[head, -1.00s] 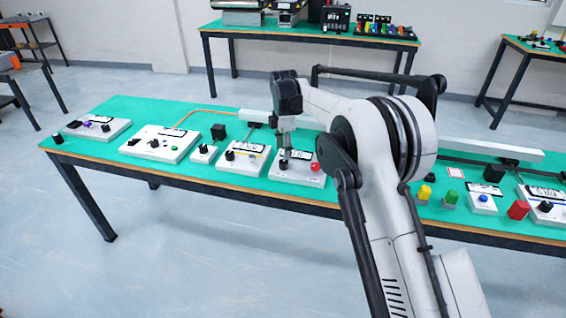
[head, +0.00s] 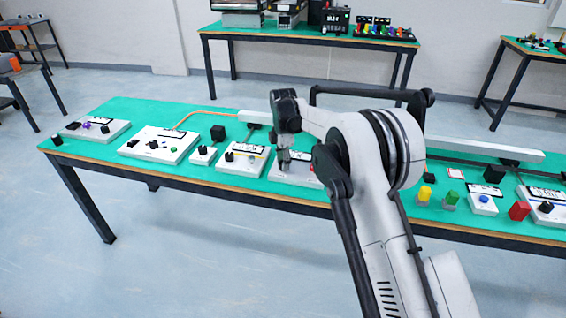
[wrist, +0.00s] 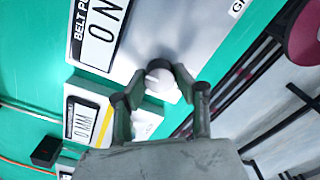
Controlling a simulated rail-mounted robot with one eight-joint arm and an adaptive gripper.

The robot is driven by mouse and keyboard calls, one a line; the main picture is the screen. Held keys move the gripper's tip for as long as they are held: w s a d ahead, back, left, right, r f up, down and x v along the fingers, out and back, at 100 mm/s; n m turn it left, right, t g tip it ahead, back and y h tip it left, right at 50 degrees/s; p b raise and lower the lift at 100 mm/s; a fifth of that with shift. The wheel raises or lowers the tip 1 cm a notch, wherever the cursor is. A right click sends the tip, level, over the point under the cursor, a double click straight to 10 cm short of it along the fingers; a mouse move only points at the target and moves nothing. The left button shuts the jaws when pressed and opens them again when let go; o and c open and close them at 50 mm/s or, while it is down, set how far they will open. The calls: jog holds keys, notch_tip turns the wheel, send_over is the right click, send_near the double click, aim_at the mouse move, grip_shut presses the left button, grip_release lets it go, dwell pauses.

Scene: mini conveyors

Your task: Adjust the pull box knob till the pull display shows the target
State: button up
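The pull box (head: 300,167) is a pale box on the green table in the head view, partly hidden by my gripper (head: 284,164). In the wrist view its face shows the letters "BELT P", cut off by the frame, and a white display (wrist: 100,32) reading "0 N". The knob (wrist: 158,80) is a round piece with a pale top. My gripper (wrist: 158,74) has its two fingers apart, one on each side of the knob, with a gap showing. Whether a finger touches the knob is unclear.
A neighbouring box (head: 243,161) with a second display (wrist: 82,119) stands left of the pull box. A large red round part (wrist: 306,38) lies at the wrist view's right edge. Other control boxes (head: 160,145) line the table.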

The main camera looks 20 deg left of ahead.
jog(key=c, duration=0.3)
jog(key=shift+m, duration=0.3)
